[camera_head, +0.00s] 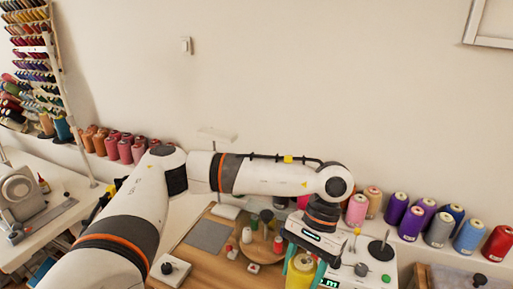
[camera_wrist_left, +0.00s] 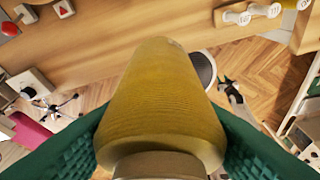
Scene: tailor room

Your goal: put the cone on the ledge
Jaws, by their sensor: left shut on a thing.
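A yellow thread cone (camera_head: 299,272) is in my left gripper (camera_head: 304,268), low in the head view near the bottom edge. In the left wrist view the yellow cone (camera_wrist_left: 168,95) lies between the green fingers, narrow end pointing away. The gripper is shut on it, and the fingers hide part of its sides. The ledge (camera_head: 425,249) runs along the wall behind the table, and my left arm hides its middle. My right gripper is not in view.
Pink and orange cones (camera_head: 118,146) stand on the ledge at the left. Purple, grey, blue and red cones (camera_head: 437,229) stand at the right. A wooden table (camera_head: 195,262) carries small spools, a round wooden stand (camera_head: 262,250) and a white device (camera_head: 372,270). A sewing machine (camera_head: 22,195) is far left.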

